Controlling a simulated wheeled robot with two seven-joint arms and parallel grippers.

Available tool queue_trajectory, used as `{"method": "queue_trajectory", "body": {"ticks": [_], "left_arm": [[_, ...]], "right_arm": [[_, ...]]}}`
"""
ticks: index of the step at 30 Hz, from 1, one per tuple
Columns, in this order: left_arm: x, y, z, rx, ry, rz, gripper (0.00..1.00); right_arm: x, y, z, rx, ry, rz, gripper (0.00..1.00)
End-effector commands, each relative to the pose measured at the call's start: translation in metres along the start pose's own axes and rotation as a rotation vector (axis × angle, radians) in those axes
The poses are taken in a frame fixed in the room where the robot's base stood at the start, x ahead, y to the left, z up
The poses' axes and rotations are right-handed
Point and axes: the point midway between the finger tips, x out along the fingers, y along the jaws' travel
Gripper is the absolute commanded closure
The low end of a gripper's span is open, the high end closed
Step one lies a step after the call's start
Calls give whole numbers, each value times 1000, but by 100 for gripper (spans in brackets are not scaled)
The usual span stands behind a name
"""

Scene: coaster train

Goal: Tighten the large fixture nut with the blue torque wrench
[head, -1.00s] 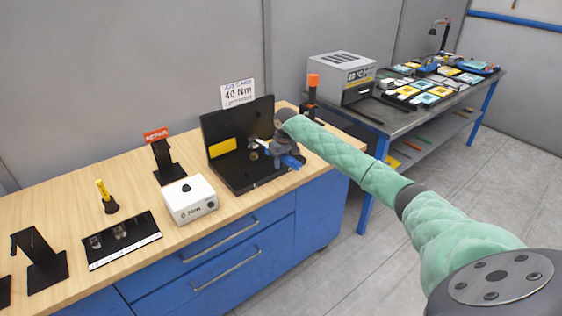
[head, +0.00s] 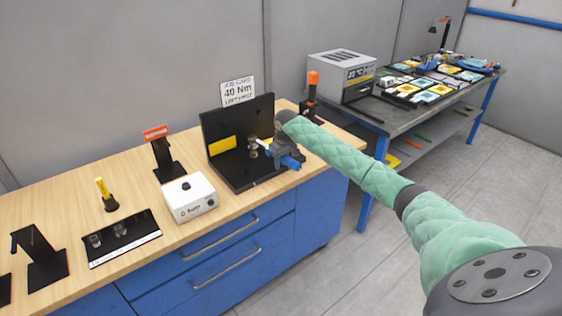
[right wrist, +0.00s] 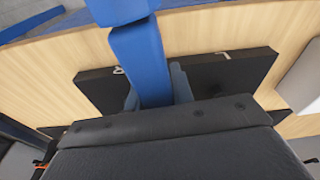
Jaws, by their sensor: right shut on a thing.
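The black fixture (head: 218,134) stands on the wooden bench, with an upright back plate, a base and a yellow label. The fixture nut (head: 253,148) shows as a small brassy part on it, too small to see clearly. My right gripper (head: 285,153) is in front of the fixture's right side, shut on the blue torque wrench (head: 290,162). The wrench's head end reaches left toward the nut; I cannot tell whether it is seated on it. In the right wrist view the blue handle (right wrist: 140,60) runs up from between the fingers. My left gripper is out of view.
A job card (head: 238,92) reading 40 Nm stands behind the fixture. A white 0 Nm box (head: 188,198), a black socket tray (head: 118,240) and a yellow-handled tool (head: 104,194) are to the left. An orange-topped stand (head: 312,92) is behind the arm.

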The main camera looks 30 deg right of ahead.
Motion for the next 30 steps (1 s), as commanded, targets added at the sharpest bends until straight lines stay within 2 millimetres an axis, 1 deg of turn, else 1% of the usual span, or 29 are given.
{"method": "queue_trajectory", "body": {"ticks": [7, 11, 14, 17, 25, 28, 30], "left_arm": [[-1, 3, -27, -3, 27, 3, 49], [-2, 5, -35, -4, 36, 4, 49], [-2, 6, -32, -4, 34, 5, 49], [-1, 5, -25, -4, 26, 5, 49], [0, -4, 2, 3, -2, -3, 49], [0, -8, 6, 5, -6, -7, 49], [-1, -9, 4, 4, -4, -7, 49]], "right_arm": [[-2, 0, -1, 0, 3, 0, 100], [0, 0, -1, 0, 3, 0, 100], [2, 0, -1, 0, 3, 0, 100], [4, 0, 0, 0, 3, 0, 100], [9, 0, 0, 0, 3, 0, 100], [11, 0, 1, 0, 3, 0, 100], [13, 0, 1, 0, 3, 0, 100]]}}
